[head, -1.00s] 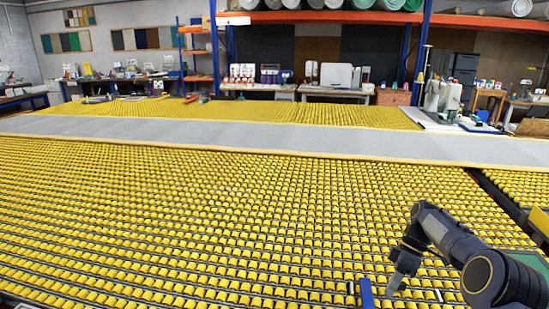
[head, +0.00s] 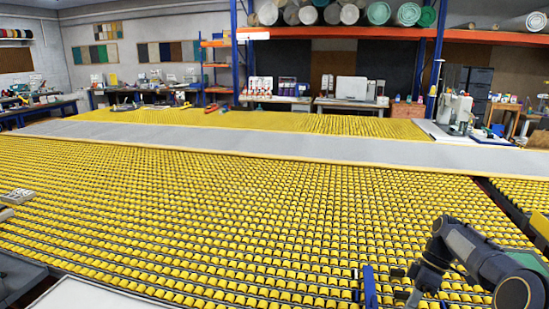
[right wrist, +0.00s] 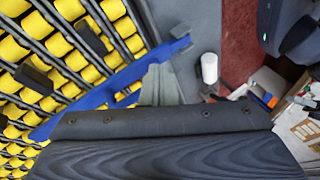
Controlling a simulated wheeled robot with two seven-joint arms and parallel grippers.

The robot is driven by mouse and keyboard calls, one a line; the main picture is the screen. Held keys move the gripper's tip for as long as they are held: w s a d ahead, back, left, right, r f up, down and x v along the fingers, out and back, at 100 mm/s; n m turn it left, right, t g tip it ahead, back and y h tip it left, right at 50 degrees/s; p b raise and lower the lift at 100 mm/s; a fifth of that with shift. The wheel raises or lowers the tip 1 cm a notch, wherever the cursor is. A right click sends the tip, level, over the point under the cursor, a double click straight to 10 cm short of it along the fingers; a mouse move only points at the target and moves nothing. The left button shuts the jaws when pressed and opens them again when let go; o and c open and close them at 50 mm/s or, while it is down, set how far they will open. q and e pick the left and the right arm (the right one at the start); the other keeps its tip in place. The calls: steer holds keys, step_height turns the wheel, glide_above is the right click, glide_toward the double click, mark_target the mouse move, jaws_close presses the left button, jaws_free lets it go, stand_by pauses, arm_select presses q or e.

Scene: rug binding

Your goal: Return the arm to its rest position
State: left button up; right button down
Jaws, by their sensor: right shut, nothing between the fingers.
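My right arm comes in at the lower right of the head view, bent, with its gripper (head: 412,298) pointing down over the front right of the yellow roller table (head: 230,215). The gripper is shut and empty, and its tips are hard to make out. A blue bar (head: 369,287) stands just left of it; a blue bar also crosses the right wrist view (right wrist: 105,88). My left gripper is not in view. A long grey rug strip (head: 270,145) with a tan near edge lies across the table, well beyond the right gripper.
A white cylinder (right wrist: 209,68) shows in the right wrist view, beside a reddish floor area (right wrist: 240,40). A sewing machine (head: 455,108) stands at the far right. Rolls (head: 340,14) lie on an orange rack behind. The table's middle is clear.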

steer(key=s+a+r+m+t+h, duration=0.1)
steer(key=s+a+r+m+t, duration=0.4)
steer(key=s+r, duration=0.8)
steer(key=s+a+f+m+t, duration=0.2)
steer(key=s+a+f+m, duration=0.1)
steer(key=s, duration=0.5)
steer(key=s+a+f+m+t, duration=0.2)
steer(key=s+a+m, duration=0.3)
steer(key=s, duration=0.3)
steer(key=shift+a+f, duration=0.2)
steer(key=shift+f, duration=0.25)
